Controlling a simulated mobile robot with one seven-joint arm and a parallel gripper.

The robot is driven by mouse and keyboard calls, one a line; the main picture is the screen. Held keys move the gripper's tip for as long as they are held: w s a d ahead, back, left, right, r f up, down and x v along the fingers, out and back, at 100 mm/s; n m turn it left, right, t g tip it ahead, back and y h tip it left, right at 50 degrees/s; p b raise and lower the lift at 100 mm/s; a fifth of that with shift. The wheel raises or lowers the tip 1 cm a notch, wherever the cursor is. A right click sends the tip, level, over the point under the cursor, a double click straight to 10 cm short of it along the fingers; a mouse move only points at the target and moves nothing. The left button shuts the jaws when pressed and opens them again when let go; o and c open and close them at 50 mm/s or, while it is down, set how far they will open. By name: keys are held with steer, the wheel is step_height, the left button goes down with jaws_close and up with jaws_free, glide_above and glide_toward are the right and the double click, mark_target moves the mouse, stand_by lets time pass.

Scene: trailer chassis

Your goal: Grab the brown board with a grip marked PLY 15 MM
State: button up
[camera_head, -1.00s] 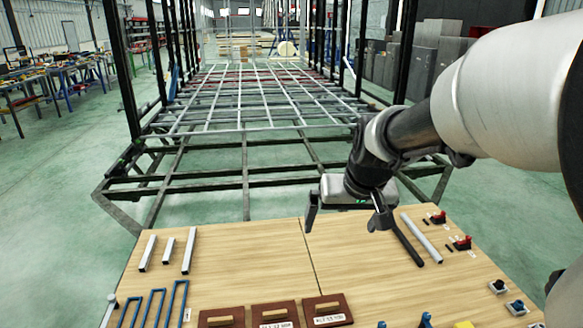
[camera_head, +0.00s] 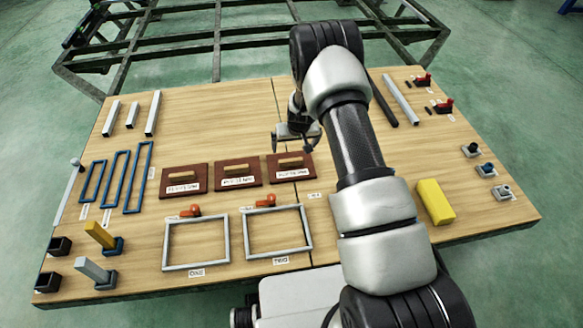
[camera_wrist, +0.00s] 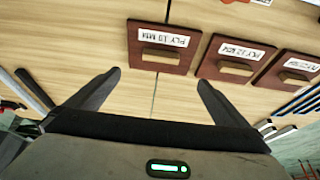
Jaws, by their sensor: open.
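Three brown boards, each with a light wooden grip and a white label, lie in a row: left (camera_head: 183,180), middle (camera_head: 237,173) and right (camera_head: 289,167). The wrist view shows the right board (camera_wrist: 146,60), the middle board (camera_wrist: 211,66) and the left board (camera_wrist: 270,82) in reversed order. My gripper (camera_head: 295,148) is open and empty, just behind the right board and above the table. In the wrist view its fingers (camera_wrist: 160,82) are apart, with the right board beyond them.
The wooden table (camera_head: 220,115) is bare behind the boards. Two grey frames (camera_head: 196,242) lie in front, with red-handled pieces between. Blue frames (camera_head: 115,180) lie left; a yellow block (camera_head: 435,201) sits right. A metal chassis (camera_head: 200,45) stands behind the table.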

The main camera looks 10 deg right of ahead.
steer(key=b, duration=0.2)
glide_toward(291, 160)
step_height(291, 160, down, 2)
steer(key=shift+w+b+x, duration=0.2)
steer(key=shift+b+x, duration=0.45)
steer(key=shift+x, duration=1)
steer(key=shift+w+b+x, duration=0.2)
steer(key=shift+b+x, duration=0.4)
steer(key=shift+x, duration=1.05)
steer(key=shift+r, duration=0.2)
